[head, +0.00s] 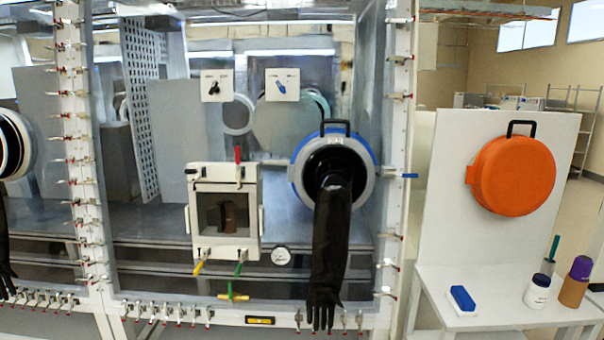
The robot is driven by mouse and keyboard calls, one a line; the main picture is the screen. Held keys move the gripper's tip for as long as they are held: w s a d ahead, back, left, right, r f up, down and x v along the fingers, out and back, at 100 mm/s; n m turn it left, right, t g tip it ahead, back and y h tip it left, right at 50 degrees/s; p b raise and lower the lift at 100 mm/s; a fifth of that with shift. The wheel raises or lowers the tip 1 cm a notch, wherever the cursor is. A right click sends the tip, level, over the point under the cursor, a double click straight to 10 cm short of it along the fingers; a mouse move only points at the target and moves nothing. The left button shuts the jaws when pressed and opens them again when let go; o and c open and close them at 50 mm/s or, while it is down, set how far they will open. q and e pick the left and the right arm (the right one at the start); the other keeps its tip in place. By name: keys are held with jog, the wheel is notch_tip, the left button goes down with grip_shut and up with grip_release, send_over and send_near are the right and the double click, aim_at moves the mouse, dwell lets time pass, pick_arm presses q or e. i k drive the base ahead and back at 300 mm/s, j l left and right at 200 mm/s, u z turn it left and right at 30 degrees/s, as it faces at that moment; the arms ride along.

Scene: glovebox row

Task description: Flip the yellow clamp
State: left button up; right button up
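The yellow clamp (200,266) is at the lower left corner of the small white-framed hatch (190,215) on the glovebox front. Its handle slants down and to the left. A green clamp (239,268) is at the hatch's lower right, and a red clamp (238,154) stands upright at its top. A black clamp (191,171) is at the upper left. Below the hatch is a yellow fitting with a green stem (234,297). Neither of my grippers shows in the head view.
A black glove (329,240) hangs from the blue-ringed port (368,158), right of the hatch. An orange round cover (514,175) is on the white panel (450,150) at right. A white table (440,284) holds a blue block (462,298) and bottles (537,291).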

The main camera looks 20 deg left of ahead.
aim_at(201, 263)
jog(key=j+u, duration=0.45)
jog(key=i+j+u, duration=0.15)
jog(key=u, duration=0.35)
jog(key=j, duration=0.1)
